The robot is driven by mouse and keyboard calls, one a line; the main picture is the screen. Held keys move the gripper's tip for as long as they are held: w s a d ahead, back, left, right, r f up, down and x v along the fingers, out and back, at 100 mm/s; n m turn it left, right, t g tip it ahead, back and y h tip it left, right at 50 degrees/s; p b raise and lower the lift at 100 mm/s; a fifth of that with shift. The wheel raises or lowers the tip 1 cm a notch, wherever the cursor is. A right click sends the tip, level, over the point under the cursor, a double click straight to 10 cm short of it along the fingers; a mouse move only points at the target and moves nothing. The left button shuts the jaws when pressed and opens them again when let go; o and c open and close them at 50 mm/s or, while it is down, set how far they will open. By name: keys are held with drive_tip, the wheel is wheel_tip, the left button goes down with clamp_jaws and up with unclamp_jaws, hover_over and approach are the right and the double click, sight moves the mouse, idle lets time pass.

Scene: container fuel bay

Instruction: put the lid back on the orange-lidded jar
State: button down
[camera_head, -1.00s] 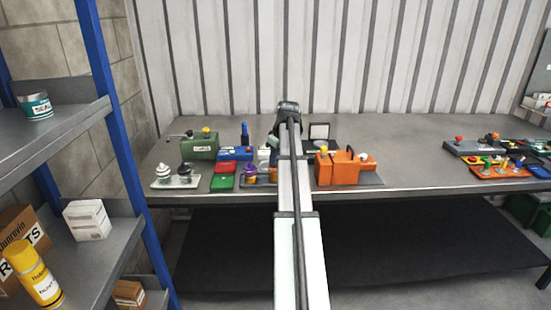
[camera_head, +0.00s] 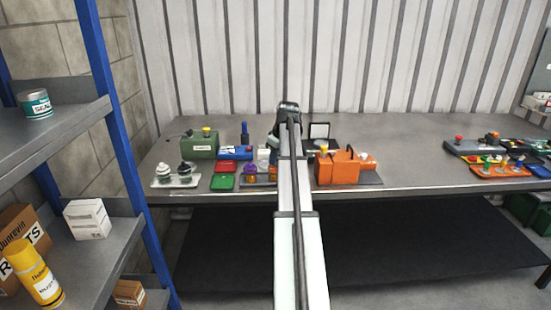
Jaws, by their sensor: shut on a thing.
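My arm reaches from the bottom of the view over the bench, and my gripper (camera_head: 273,143) is at its far end, largely hidden behind the arm. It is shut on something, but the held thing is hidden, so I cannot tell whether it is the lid. A small jar with a purple top and orange below (camera_head: 250,172) stands on a dark tray left of the arm. A little orange (camera_head: 272,174) shows beside it at the arm's edge. A whitish container (camera_head: 263,155) is just behind. I cannot make out which is the orange-lidded jar.
On the bench (camera_head: 400,158) stand a green can (camera_head: 201,147), a plate with two knobbed fittings (camera_head: 186,170), red, green and blue boxes, and a dark bottle (camera_head: 244,134). An orange can (camera_head: 339,167) is close right of the arm.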

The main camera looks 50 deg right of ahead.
drive_tip(key=c, duration=0.6)
unclamp_jaws()
drive_tip(key=shift+o, duration=0.2)
drive_tip(key=shift+r, duration=0.15)
drive_tip(key=shift+r, duration=3.35)
clamp_jaws()
